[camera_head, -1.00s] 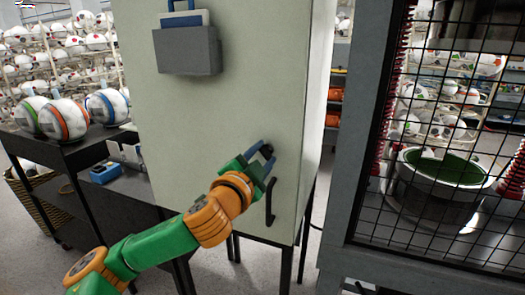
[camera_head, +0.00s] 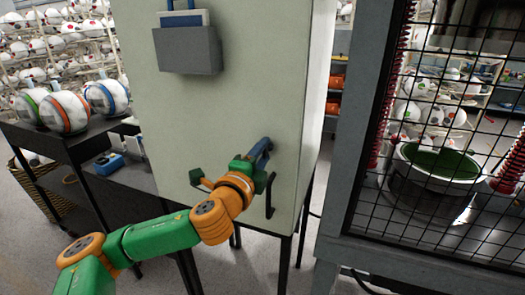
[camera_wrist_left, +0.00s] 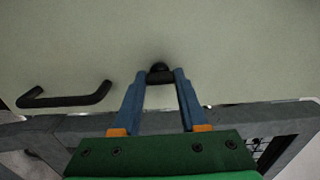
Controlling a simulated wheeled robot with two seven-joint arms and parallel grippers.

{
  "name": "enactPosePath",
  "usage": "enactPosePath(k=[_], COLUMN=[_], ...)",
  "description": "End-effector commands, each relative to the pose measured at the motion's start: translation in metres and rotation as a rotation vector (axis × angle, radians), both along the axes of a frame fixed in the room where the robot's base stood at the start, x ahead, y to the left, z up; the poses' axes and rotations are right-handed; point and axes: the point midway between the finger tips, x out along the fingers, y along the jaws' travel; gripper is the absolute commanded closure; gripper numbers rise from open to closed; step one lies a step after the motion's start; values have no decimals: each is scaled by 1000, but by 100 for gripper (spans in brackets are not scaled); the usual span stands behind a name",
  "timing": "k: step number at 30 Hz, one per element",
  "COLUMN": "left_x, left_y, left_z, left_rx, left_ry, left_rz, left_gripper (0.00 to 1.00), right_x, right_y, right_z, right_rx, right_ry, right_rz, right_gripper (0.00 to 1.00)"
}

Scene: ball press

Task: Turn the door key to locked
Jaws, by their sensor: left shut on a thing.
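The door key (camera_wrist_left: 159,69) is a small black knob on the pale cabinet door (camera_head: 255,90). It shows in the left wrist view between the blue fingertips of my left gripper (camera_wrist_left: 161,78). My left gripper (camera_head: 261,149) is shut on the key, with one finger at each side. In the head view the gripper hides the key. From these views I cannot read the key's exact angle. My right gripper is not in view.
A black door handle (camera_head: 270,196) sits just below the gripper, and at left in the wrist view (camera_wrist_left: 65,99). A grey holder (camera_head: 188,50) hangs high on the door. A mesh-fronted press (camera_head: 440,175) stands right; a dark table (camera_head: 52,137) with balls stands left.

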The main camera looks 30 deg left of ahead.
Motion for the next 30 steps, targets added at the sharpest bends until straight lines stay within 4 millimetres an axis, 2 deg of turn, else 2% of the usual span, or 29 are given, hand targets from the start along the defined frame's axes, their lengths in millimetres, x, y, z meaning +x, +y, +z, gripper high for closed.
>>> enactPosePath(k=[17, 18, 21, 30], left_x=[0, 0, 0, 1], left_y=[0, 0, 0, 1], left_z=[0, 0, 0, 0], left_rx=[27, 27, 27, 26], left_ry=[6, 6, 7, 6], left_rz=[1, 1, 1, 0], left_gripper=[100, 50, 28, 28], right_x=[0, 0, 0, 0], right_y=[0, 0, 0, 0], right_z=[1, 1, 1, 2], right_rx=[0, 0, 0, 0], right_ry=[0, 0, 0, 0], right_rz=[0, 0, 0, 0], right_gripper=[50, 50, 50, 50])
